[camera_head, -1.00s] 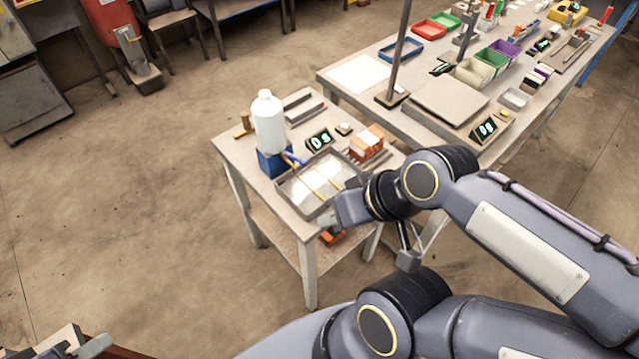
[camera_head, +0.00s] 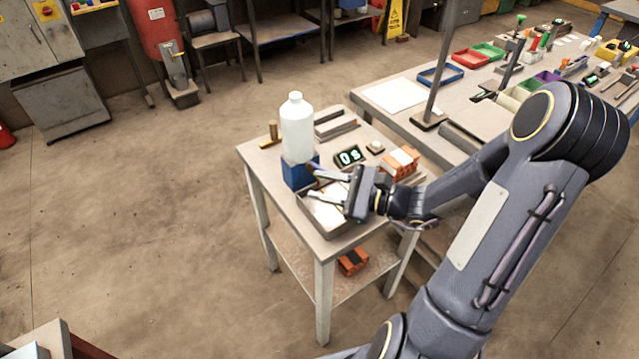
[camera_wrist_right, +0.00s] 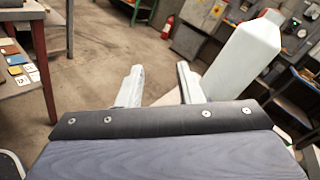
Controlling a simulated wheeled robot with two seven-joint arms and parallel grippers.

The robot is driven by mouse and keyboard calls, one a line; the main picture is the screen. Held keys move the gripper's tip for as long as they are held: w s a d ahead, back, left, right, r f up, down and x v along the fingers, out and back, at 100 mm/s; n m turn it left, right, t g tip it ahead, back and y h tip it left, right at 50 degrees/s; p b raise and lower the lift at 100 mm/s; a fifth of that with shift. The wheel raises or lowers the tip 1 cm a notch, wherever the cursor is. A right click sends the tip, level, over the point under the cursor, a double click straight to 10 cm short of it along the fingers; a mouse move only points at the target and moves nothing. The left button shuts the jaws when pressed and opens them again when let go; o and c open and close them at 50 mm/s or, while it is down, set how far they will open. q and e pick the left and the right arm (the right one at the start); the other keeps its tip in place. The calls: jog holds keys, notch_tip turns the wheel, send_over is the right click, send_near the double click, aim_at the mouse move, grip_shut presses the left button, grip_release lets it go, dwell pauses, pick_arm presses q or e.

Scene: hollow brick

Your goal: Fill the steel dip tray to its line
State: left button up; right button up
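The steel dip tray (camera_head: 338,231) lies on the small table, partly hidden by my right gripper; its inside looks pale, and I cannot tell the liquid level or see its line. A white bottle (camera_head: 297,128) stands upright on a blue block (camera_head: 299,173) at the tray's back left corner. The bottle also shows at the right in the right wrist view (camera_wrist_right: 243,55). My right gripper (camera_head: 309,181) is over the tray, fingers pointing left, close to the block. Its fingers (camera_wrist_right: 160,80) are apart with nothing between them. My left gripper is out of view.
A display (camera_head: 349,156) reading "0 s" and red-orange bricks (camera_head: 400,163) stand behind the tray. A wooden-handled tool (camera_head: 272,134) lies left of the bottle. Another brick (camera_head: 353,262) is on the lower shelf. A larger cluttered table (camera_head: 395,95) stands behind. The floor at left is clear.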

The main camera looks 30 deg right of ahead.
aim_at(320, 169)
jog(key=w+d+f+m+t+h, duration=0.2)
jog(key=d+f+m+t+h, duration=0.25)
jog(key=d+f+m, duration=0.3)
jog(key=shift+n+g+h, duration=0.25)
jog(key=x, duration=0.8)
jog(key=shift+w+d+r, duration=0.1)
jog(key=shift+d+r, duration=0.2)
jog(key=shift+r, duration=0.1)
grip_shut()
